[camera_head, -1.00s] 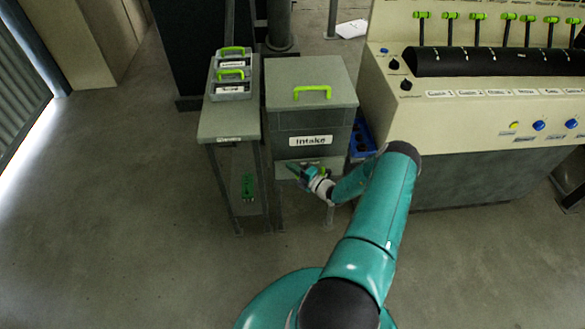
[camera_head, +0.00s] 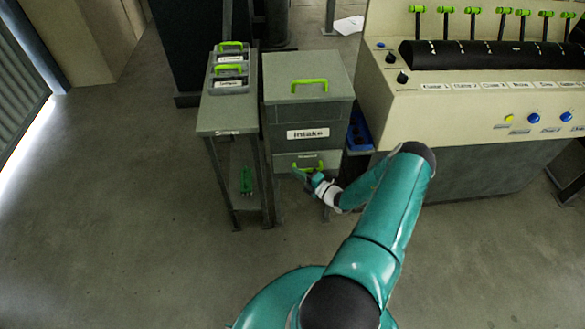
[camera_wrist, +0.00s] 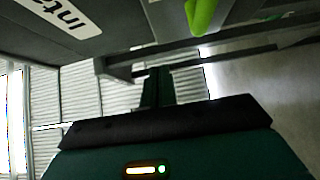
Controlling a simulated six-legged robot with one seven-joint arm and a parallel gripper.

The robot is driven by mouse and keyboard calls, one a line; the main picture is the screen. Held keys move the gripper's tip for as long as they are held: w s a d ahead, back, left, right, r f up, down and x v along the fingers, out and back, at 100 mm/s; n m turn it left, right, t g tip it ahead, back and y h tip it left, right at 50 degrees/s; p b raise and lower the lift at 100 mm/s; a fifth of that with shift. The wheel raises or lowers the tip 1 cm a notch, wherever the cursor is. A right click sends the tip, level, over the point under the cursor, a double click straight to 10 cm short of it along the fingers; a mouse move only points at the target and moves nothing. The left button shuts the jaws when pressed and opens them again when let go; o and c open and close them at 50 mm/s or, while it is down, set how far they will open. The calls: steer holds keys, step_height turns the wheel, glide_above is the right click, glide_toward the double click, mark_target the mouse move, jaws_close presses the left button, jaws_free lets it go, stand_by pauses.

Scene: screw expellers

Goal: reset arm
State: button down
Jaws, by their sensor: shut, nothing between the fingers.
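My teal arm reaches forward from the bottom middle of the head view. My gripper (camera_head: 303,174) is at its far end, in front of the lower drawer of the grey Intake cabinet (camera_head: 309,113). It is shut and holds nothing. In the wrist view my gripper (camera_wrist: 157,88) points past the cabinet, whose Intake label (camera_wrist: 65,16) shows at the upper left. A green handle (camera_wrist: 203,14) hangs near the top of that view. I cannot tell in the head view whether the fingertips touch the drawer front.
A narrow side table (camera_head: 226,120) with two green-handled bins (camera_head: 230,72) stands left of the cabinet. A beige control console (camera_head: 480,108) with green levers stands to the right. A blue crate (camera_head: 359,131) sits between cabinet and console. The floor (camera_head: 110,220) at left is clear.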

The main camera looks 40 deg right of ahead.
steer(key=v, duration=0.6)
steer(key=shift+s, duration=0.3)
steer(key=w+a+r+n+g+y, duration=0.25)
steer(key=a+r+n+g, duration=0.45)
steer(key=a+r+n, duration=0.5)
steer(key=w+a+r+n+g+y, duration=0.1)
steer(key=a+r+n+g+y, duration=0.2)
steer(key=a+r+n+g, duration=0.9)
steer(key=s+a+r+n+t+h, duration=0.3)
steer(key=s+r+n, duration=0.6)
steer(key=r+n, duration=0.3)
steer(key=s+a+r+n+t+h, duration=0.4)
steer(key=s+a+r+n+h, duration=0.2)
steer(key=r+n, duration=0.7)
steer(key=s+n, duration=0.2)
steer(key=shift+s+a+n, duration=0.3)
steer(key=shift+s+a, duration=0.05)
steer(key=shift+s, duration=0.05)
steer(key=shift+d, duration=0.2)
